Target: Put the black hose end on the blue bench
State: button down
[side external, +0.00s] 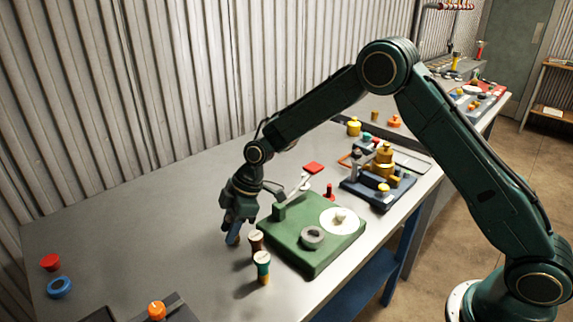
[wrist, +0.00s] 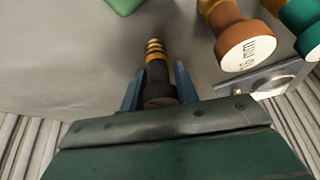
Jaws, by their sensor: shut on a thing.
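The black hose end (wrist: 157,72), dark with yellow bands at its far end, lies between the two blue fingers of my gripper (wrist: 157,90) in the wrist view. My gripper is shut on it. In the side view my gripper (side external: 232,238) points down low over the grey table, just left of the green base; the hose end cannot be made out there. A dark blue base (side external: 362,192) carrying brass fittings, which looks like the blue bench, stands farther back, to the right of my gripper and apart from it.
A brown-bodied plug (side external: 256,243) and a teal and yellow plug (side external: 263,268) stand close to my gripper. The green base (side external: 310,262) with a lever, grey ring and white disc lies between my gripper and the blue base. Red (side external: 50,262) and blue (side external: 59,287) rings lie far left.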

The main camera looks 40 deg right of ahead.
jog(key=shift+f, duration=0.2)
jog(key=shift+f, duration=0.15)
jog(key=c, duration=1.1)
grip_release()
jog(key=shift+o, duration=0.2)
jog(key=v, duration=1.2)
jog(key=shift+s, duration=0.1)
